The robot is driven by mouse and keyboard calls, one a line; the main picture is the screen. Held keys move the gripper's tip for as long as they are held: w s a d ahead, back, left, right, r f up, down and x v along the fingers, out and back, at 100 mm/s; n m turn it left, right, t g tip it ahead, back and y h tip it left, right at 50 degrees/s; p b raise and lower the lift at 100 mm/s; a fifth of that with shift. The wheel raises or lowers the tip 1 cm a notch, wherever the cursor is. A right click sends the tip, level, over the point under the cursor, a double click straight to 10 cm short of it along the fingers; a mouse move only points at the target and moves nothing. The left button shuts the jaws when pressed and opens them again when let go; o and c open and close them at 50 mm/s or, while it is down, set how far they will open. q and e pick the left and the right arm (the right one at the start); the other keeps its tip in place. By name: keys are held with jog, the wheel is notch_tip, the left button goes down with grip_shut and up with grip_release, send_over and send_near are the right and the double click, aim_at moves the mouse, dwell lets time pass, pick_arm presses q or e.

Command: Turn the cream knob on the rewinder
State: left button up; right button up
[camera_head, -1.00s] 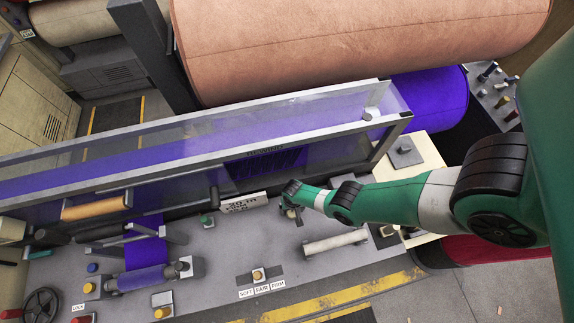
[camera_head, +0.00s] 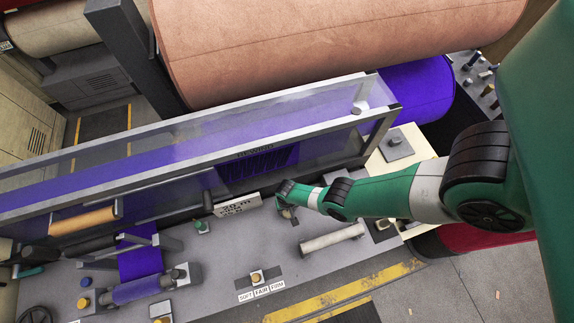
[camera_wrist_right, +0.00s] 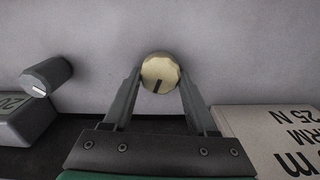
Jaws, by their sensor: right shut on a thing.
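The cream knob (camera_wrist_right: 160,72) shows in the right wrist view, round and pale yellow with a dark pointer mark towards its lower edge. My right gripper (camera_wrist_right: 160,85) has its two fingertips against the knob's sides. In the head view my right gripper (camera_head: 287,212) reaches down to the grey rewinder deck (camera_head: 215,265), just right of the white printed sign (camera_head: 237,205). The knob is mostly hidden by the gripper there. My left gripper is not in view.
A grey knob (camera_wrist_right: 47,76) stands left of my fingers in the right wrist view. A pale roller (camera_head: 332,238) lies right of my gripper. The clear guard (camera_head: 200,150) rises behind.

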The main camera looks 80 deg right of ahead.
jog(key=n, duration=0.4)
jog(key=shift+b, duration=0.3)
jog(key=shift+w+a+n, duration=0.1)
jog(key=shift+n, duration=1.9)
jog(key=o, duration=1.4)
jog(key=shift+c, duration=0.2)
